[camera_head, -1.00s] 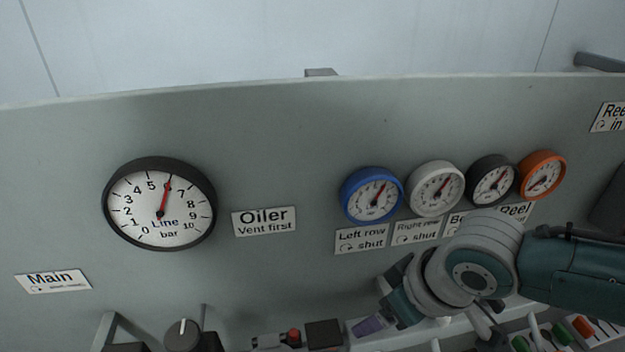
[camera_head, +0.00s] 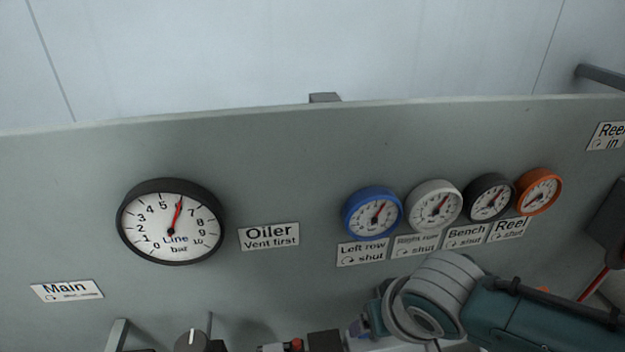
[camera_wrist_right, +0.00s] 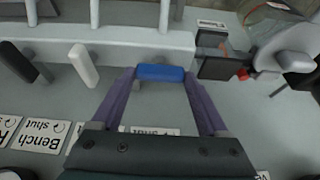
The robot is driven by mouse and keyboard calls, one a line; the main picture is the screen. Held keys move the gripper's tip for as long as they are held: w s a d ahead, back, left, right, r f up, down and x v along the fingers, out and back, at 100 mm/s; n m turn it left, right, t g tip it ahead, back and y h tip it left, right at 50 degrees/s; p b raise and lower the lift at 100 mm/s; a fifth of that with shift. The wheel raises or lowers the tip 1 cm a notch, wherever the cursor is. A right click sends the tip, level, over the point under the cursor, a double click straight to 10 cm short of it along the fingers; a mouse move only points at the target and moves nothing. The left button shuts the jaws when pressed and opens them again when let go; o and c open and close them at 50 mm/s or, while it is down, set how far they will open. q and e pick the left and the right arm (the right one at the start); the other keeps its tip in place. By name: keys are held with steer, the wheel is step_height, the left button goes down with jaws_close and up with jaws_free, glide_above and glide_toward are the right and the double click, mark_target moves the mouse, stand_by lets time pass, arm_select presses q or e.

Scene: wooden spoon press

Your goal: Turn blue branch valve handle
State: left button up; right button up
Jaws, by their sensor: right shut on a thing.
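The blue branch valve handle (camera_wrist_right: 160,73) sits between the purple fingertips of my right gripper (camera_wrist_right: 160,82) in the right wrist view. The jaws are shut on it from both sides. It lies crosswise in that picture, against the pale manifold bar (camera_wrist_right: 120,35). In the head view my right gripper (camera_head: 362,327) is low, below the "Left row shut" label (camera_head: 362,252), and the handle is hidden there. The blue-rimmed gauge (camera_head: 372,213) above that label has its red needle pointing up and right. My left gripper is not in view.
A white handle (camera_wrist_right: 83,65) and a black handle (camera_wrist_right: 22,62) stand beside the blue one. A dark block with a red knob (camera_wrist_right: 243,75) is on the other side. White, black and orange gauges and the large line gauge (camera_head: 171,222) are on the panel.

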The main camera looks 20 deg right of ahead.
steer(key=o, duration=1.2)
steer(key=shift+o, duration=0.2)
steer(key=shift+r, duration=0.1)
steer(key=shift+s+r, duration=0.1)
steer(key=shift+r, duration=0.2)
steer(key=d+p+v, duration=0.1)
steer(key=p+v, duration=0.1)
steer(key=v, duration=0.7)
steer(key=shift+a+p, duration=0.35)
steer(key=shift+a, duration=0.15)
